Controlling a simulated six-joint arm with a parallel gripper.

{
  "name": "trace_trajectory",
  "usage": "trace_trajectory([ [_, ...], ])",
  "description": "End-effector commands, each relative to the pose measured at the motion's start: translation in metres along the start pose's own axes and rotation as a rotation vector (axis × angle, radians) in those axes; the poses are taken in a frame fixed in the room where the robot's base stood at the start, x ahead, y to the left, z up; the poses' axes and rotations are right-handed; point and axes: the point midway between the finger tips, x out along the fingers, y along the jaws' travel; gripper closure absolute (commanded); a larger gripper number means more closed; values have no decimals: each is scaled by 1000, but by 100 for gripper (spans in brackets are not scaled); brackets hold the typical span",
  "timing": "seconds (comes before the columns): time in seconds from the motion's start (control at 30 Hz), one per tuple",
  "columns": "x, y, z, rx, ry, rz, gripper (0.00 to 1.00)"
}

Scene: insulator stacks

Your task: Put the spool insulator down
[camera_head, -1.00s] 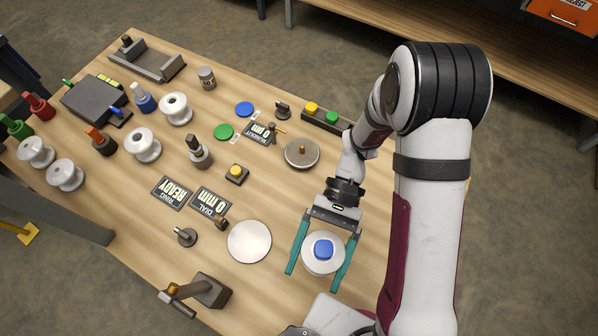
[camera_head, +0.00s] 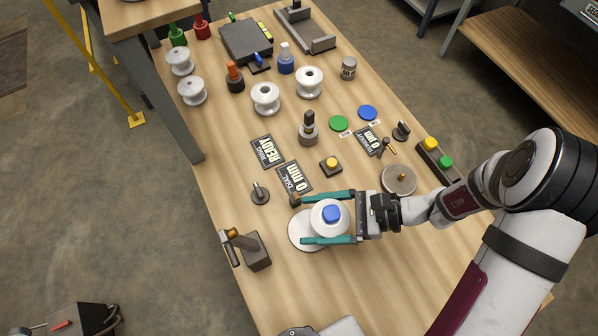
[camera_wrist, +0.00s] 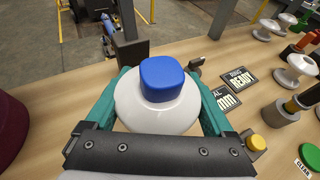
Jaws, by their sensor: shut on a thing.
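A white spool insulator (camera_head: 318,228) with a blue block (camera_head: 331,213) on its top is held between the teal fingers of my gripper (camera_head: 302,220). It looks upright. In the wrist view the same white spool (camera_wrist: 140,121) and its blue block (camera_wrist: 162,76) fill the space between my fingers. A flat white disc (camera_head: 297,231) lies on the table under the spool, partly hidden by the spool and fingers, its left part showing. I cannot tell whether the spool touches the disc or is a little above it.
A dark clamp-like fixture (camera_head: 250,249) stands left of the disc, and a small dark knob (camera_head: 260,194) is nearby. READY (camera_head: 268,151) and 0 mm (camera_head: 294,178) signs, a yellow button (camera_head: 331,165) and a round metal plate (camera_head: 399,179) lie beyond. The near table is mostly clear.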

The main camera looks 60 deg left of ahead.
Motion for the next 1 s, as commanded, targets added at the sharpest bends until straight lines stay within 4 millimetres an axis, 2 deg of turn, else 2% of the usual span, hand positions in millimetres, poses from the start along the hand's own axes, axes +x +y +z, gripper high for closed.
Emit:
trace_trajectory([
  [0.1, 26, -4, -4, 0, 0, 4, 99],
  [0.23, 41, -8, -8, 0, 0, 2, 99],
  [0.33, 49, -7, -27, 3, 0, 2, 99],
  [0.47, 56, -8, -43, 1, 1, 1, 99],
  [0.8, 57, -8, -47, 0, 1, 1, 99],
  [0.83, 57, -8, -46, -1, 2, 1, 7],
  [0.9, 56, -8, -46, -1, 2, 1, 0],
  [1.0, 56, -8, -46, -1, 2, 1, 0],
])
